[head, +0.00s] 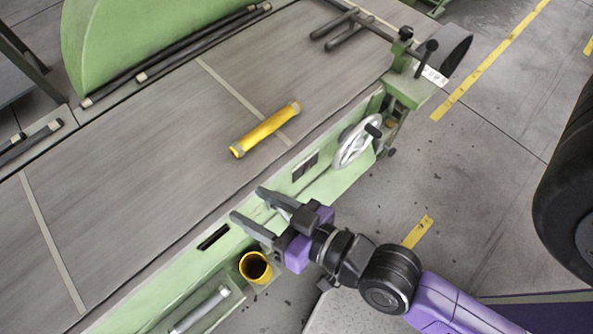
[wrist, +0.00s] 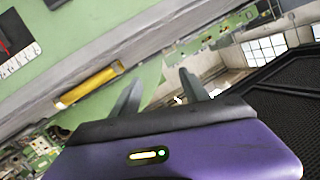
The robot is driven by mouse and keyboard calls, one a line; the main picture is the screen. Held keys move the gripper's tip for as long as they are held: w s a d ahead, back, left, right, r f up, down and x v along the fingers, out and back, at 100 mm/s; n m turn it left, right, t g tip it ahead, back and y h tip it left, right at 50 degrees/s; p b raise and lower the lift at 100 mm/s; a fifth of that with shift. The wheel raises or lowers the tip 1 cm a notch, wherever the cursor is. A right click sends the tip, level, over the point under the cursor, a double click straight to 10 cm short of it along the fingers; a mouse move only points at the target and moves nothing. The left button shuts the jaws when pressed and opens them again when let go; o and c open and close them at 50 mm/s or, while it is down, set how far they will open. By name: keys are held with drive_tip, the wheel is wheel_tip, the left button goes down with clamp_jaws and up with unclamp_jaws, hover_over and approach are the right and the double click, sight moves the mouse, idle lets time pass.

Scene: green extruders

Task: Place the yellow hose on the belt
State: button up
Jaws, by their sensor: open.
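The yellow hose (head: 265,130), a short tube with grey end bands, lies on the grey belt (head: 150,145) across a pale seam line in the head view. It also shows in the wrist view (wrist: 88,84), up and left of the fingers. My gripper (head: 247,205) is open and empty at the near green edge of the machine, apart from the hose and nearer to me. Its two dark fingers (wrist: 158,95) show spread in the wrist view with nothing between them.
A yellow-rimmed round opening (head: 256,267) sits just below my gripper. A handwheel (head: 357,140) is on the machine's side. Dark rods (head: 190,52) lie along the belt's far side, by a green curved guard (head: 130,40). The belt around the hose is clear.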

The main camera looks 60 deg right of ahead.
drive_tip(key=s+d+r+n, duration=0.1)
drive_tip(key=s+d+n, duration=0.2)
drive_tip(key=s, duration=0.9)
drive_tip(key=shift+s+d+r+n, duration=0.3)
drive_tip(key=shift+s+d+r, duration=0.1)
drive_tip(key=shift+d, duration=0.7)
drive_tip(key=shift+f+b, duration=0.35)
drive_tip(key=shift+c, duration=0.2)
